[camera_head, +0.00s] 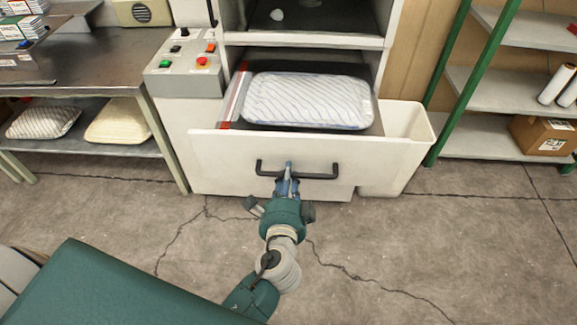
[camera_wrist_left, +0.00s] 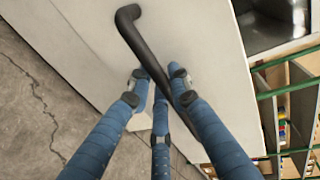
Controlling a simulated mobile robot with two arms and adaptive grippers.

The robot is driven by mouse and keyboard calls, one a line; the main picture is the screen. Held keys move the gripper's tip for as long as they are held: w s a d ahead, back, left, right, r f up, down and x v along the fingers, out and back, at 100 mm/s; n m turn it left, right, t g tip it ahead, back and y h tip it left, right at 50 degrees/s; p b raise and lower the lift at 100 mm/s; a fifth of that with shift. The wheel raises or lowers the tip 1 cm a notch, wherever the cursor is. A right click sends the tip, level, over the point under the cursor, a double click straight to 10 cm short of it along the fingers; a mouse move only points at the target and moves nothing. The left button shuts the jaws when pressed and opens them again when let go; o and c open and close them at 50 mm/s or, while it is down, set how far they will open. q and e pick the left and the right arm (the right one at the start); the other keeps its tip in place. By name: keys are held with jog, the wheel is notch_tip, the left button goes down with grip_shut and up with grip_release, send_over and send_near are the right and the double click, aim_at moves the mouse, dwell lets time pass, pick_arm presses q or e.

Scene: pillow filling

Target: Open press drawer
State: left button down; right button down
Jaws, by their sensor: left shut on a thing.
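The press drawer (camera_head: 225,160) is pulled out from the white press, with its top open. A striped pillow (camera_head: 308,101) lies flat in it. The black bar handle (camera_head: 322,176) runs across the drawer front. My left gripper (camera_head: 288,174) is shut on the middle of the handle. In the left wrist view the blue fingers of the left gripper (camera_wrist_left: 158,80) close around the dark handle (camera_wrist_left: 135,35) against the white drawer front (camera_wrist_left: 80,45). My right gripper is not in view.
A control box (camera_head: 187,70) with buttons is left of the drawer. A white bin (camera_head: 408,130) stands right of it. A metal table (camera_head: 95,60) is at left, with pillows on its lower shelf. Green-framed shelves (camera_head: 480,90) stand at right. The cracked floor in front is mostly clear.

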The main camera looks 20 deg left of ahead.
pick_arm(q)
jog(key=shift+s+d, duration=0.1)
jog(key=shift+s, duration=0.1)
jog(key=c, duration=1.6)
grip_release()
jog(key=shift+c, duration=0.2)
jog(key=v, duration=1.2)
jog(key=shift+f, duration=0.1)
